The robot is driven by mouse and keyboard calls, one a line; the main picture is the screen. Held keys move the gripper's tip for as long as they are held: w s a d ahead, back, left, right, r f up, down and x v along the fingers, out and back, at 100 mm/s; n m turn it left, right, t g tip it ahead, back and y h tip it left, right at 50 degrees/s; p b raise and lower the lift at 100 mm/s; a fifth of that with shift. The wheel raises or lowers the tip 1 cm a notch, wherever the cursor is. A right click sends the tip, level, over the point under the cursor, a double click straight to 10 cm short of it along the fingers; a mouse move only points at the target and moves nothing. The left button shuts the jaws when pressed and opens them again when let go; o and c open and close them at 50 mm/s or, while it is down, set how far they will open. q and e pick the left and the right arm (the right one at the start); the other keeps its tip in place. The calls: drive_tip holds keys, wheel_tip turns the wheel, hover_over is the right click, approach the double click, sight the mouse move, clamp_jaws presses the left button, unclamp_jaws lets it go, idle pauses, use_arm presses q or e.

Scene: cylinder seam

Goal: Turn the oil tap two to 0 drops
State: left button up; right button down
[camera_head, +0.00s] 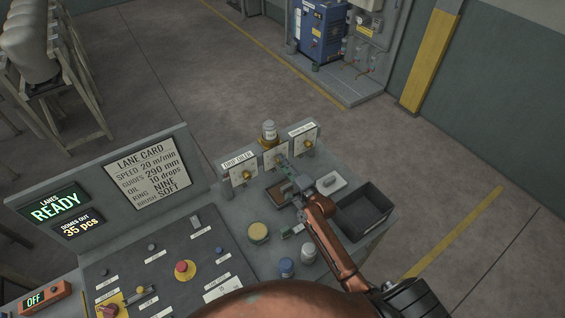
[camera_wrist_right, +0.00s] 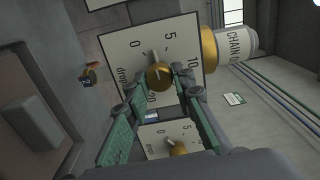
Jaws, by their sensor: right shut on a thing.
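Three pale dial plates with brass taps stand in a row on the back of the console. My right gripper (camera_head: 284,160) reaches the middle plate (camera_head: 268,158). In the right wrist view the green-padded fingers (camera_wrist_right: 153,101) are closed around the brass knob of the oil tap (camera_wrist_right: 158,76). Its plate (camera_wrist_right: 120,45) is marked 0, 5, 10 and 20 drops. Its grey pointer (camera_wrist_right: 153,56) appears to lie between 0 and 5. Left (camera_head: 244,173) and right (camera_head: 308,146) taps stand apart from the gripper. My left gripper is not in view.
A chain oil bottle (camera_head: 269,129) stands behind the middle plate. A dark open bin (camera_head: 364,212) and a white-topped block (camera_head: 330,183) lie near my right arm. The lane card (camera_head: 147,168) reads oil 10 drops. Buttons and a red knob (camera_head: 185,268) cover the left panel.

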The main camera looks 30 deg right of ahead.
drive_tip(key=n, duration=0.5)
drive_tip(key=shift+p, duration=0.4)
drive_tip(key=shift+n, duration=0.4)
drive_tip(key=c, duration=1.7)
unclamp_jaws()
drive_tip(key=shift+o, duration=0.2)
drive_tip(key=s+d, duration=0.1)
drive_tip(key=s, duration=1.1)
drive_tip(key=shift+d, duration=0.3)
drive_tip(key=shift+r, duration=0.1)
